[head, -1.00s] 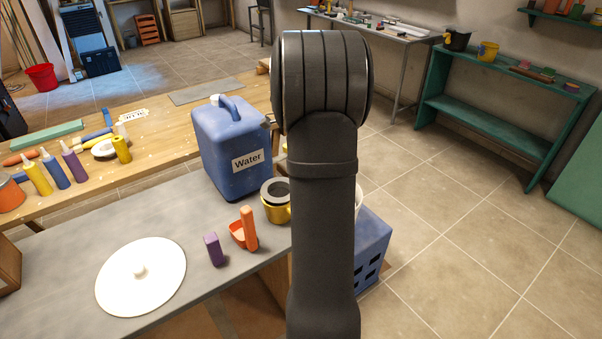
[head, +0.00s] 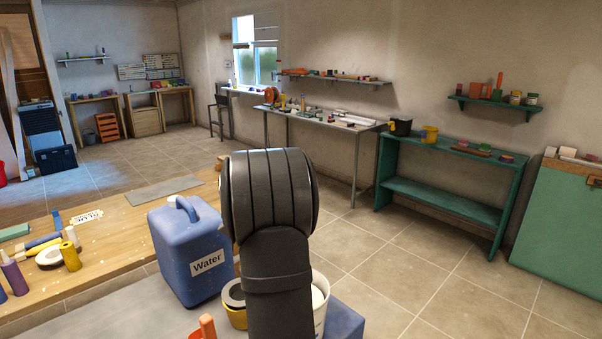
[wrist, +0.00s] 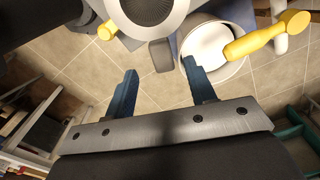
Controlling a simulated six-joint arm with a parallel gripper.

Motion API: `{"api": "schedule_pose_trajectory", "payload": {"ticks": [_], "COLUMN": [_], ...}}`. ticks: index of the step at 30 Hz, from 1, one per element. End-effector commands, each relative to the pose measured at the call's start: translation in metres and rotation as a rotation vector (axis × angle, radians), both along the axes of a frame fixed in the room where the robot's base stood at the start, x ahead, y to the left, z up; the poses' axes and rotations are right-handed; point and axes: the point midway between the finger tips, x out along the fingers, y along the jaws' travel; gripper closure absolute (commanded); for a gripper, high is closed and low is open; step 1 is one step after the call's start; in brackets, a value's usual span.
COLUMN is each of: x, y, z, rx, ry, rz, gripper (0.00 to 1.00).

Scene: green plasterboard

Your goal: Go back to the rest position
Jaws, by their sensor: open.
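In the wrist view my gripper (wrist: 157,88) is open, with its two blue fingers apart and nothing between them. Tiled floor shows between and beyond the fingers. A white bucket (wrist: 208,45) lies just beyond the right finger, with a yellow-handled tool (wrist: 262,36) across its rim. In the head view my arm stands upright in the middle and my gripper is not visible there.
A yellow pot (head: 235,312) and the white bucket (head: 320,300) are by the arm's lower part. A green bench (head: 440,195) stands right; floor between is clear.

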Motion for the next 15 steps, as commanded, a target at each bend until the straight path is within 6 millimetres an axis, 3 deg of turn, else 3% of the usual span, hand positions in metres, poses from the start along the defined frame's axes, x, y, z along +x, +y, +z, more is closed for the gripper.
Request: {"api": "schedule_pose_trajectory", "payload": {"ticks": [12, 15], "x": [-0.001, 0.001], "y": [0.000, 0.000], "z": [-0.085, -0.062], "rx": [-0.001, 0.001], "ry": [0.004, -0.005], "rz": [0.000, 0.000], "gripper": [0.50, 0.50]}}
